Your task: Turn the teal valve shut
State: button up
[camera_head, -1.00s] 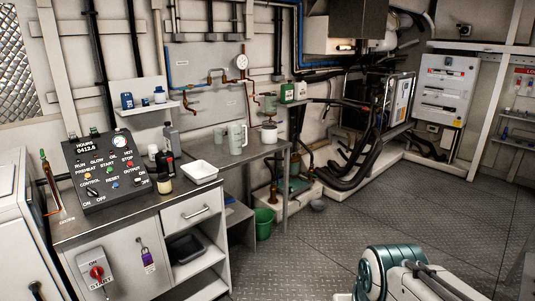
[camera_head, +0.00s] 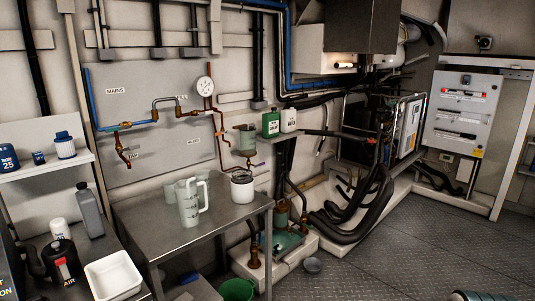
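A pipe panel (camera_head: 185,150) hangs on the back wall above the steel bench, with copper pipes and a dial gauge (camera_head: 204,88). A small blue-green fitting (camera_head: 125,124) sits on the pipe at the panel's left, beside the blue pipe. It may be the teal valve, but it is too small for me to tell its handle's position. Below it a brass tap (camera_head: 124,154) points down. A small purplish lever (camera_head: 257,165) shows on the pipe at the right, by the wall funnel.
A steel bench (camera_head: 160,222) below the panel holds a clear jug (camera_head: 188,202) and a white tub (camera_head: 242,187). A white tray (camera_head: 112,275) and bottles stand at lower left.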

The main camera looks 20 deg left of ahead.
aim_at(118, 128)
jog(key=u, duration=0.3)
jog(key=i, duration=1.55)
jog(key=u, duration=1.45)
jog(key=i, duration=1.05)
jog(key=u, duration=0.75)
